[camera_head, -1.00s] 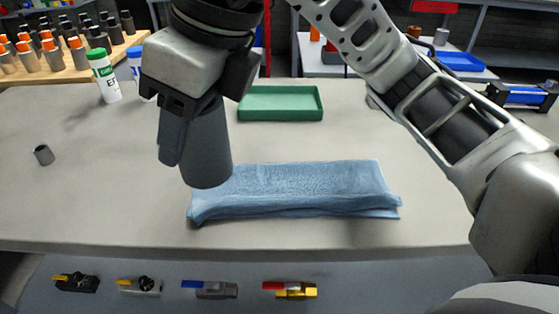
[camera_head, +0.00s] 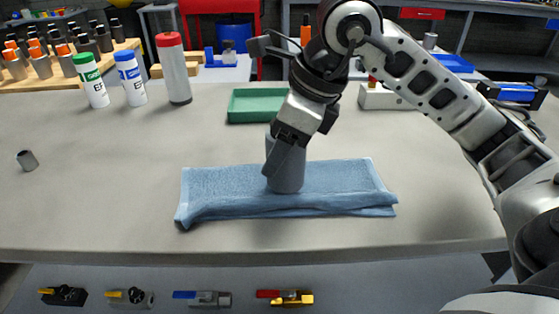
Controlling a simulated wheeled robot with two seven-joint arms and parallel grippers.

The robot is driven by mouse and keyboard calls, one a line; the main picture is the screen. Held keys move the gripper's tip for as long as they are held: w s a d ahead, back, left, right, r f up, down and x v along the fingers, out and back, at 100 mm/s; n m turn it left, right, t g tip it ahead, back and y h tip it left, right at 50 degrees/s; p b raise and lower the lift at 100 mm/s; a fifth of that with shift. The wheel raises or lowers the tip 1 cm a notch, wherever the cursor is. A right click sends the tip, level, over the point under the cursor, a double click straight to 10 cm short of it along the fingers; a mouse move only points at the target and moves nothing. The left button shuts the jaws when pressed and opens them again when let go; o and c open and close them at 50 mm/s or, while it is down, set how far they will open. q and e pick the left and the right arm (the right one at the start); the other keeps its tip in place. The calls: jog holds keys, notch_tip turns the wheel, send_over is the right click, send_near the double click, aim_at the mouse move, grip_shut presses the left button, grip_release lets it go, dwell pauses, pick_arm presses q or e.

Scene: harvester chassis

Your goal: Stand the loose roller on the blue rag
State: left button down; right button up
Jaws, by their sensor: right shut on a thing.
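The loose roller, a grey cylinder (camera_head: 286,178), stands about upright over the middle of the blue rag (camera_head: 345,182). Its lower end appears to touch the cloth. My right gripper (camera_head: 288,148) is shut on the roller's upper part, coming in tilted from above and hiding some of its top. The rag lies folded flat near the table's front. My left gripper is out of view.
A green tray (camera_head: 250,104) lies behind the rag. Green-, blue- and red-capped containers (camera_head: 172,75) stand at the back left. A small grey cylinder (camera_head: 27,161) sits far left. Valves (camera_head: 208,299) line a lower ledge in front.

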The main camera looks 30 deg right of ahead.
notch_tip(320, 180, down, 2)
jog(key=shift+f, duration=0.1)
jog(key=shift+f, duration=0.15)
